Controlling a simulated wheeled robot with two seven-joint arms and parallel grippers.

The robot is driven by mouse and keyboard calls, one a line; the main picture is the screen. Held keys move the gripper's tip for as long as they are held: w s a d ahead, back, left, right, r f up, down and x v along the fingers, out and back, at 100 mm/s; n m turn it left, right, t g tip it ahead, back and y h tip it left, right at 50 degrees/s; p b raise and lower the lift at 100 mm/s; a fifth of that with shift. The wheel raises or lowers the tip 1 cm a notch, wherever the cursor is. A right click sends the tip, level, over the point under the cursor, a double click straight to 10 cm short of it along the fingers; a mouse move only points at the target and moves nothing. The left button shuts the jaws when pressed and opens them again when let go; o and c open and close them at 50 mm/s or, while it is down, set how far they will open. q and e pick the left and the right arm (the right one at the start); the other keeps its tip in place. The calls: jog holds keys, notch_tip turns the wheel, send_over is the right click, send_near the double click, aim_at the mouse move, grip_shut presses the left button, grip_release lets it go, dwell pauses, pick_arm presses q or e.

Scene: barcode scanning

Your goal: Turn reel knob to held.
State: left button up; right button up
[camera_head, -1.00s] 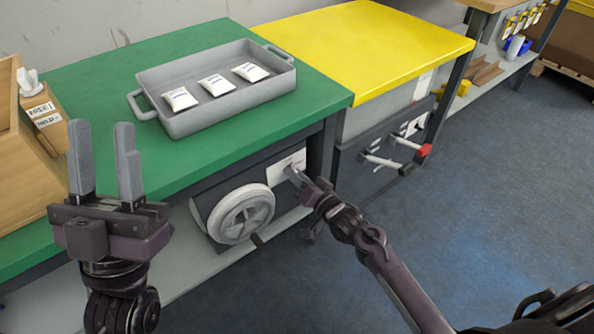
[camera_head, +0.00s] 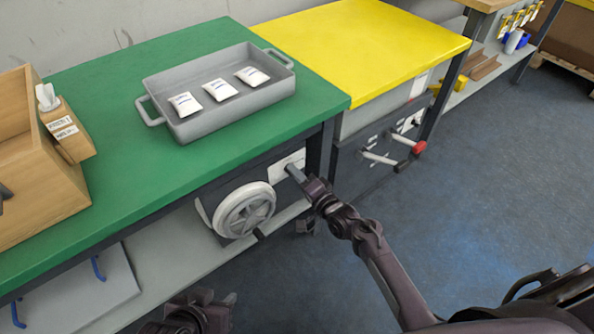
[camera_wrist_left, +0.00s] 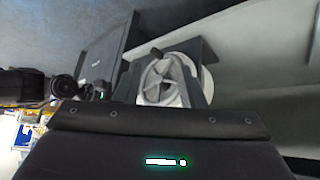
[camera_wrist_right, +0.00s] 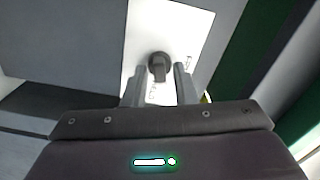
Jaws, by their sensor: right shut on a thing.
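The black reel knob (camera_wrist_right: 159,62) sits on a white plate (camera_wrist_right: 188,28) on the front below the green table. My right gripper (camera_wrist_right: 160,80) is shut on the knob, one finger on each side. In the head view my right gripper (camera_head: 291,170) reaches the white plate (camera_head: 282,164) and hides the knob. The plate's lettering is too small to read. The spoked reel wheel (camera_head: 243,211) is left of the plate and also shows in the left wrist view (camera_wrist_left: 165,80). My left gripper is low at the bottom edge (camera_head: 205,304); its fingers stand apart, with nothing between them.
A grey tray (camera_head: 190,126) with three white packets stands on the green table (camera_head: 175,177). A wooden box (camera_head: 45,200) and a block with FREE and HELD labels (camera_head: 66,134) are at the left.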

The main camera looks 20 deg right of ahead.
pick_arm(q)
jog(key=shift+s+a+f+g+y+p, duration=0.25)
jog(key=shift+s+a+g+y+p, duration=0.15)
jog(key=shift+s+a+g+p, duration=0.25)
jog(key=shift+s+a+f+g+y+p, duration=0.2)
jog(key=shift+s+a+g+y+p, duration=0.2)
jog(key=shift+a, duration=0.4)
pick_arm(e)
jog(key=shift+m, duration=1.8)
pick_arm(q)
jog(key=shift+a, duration=0.1)
pick_arm(e)
jog(key=shift+d, duration=0.1)
jog(key=o, duration=0.7)
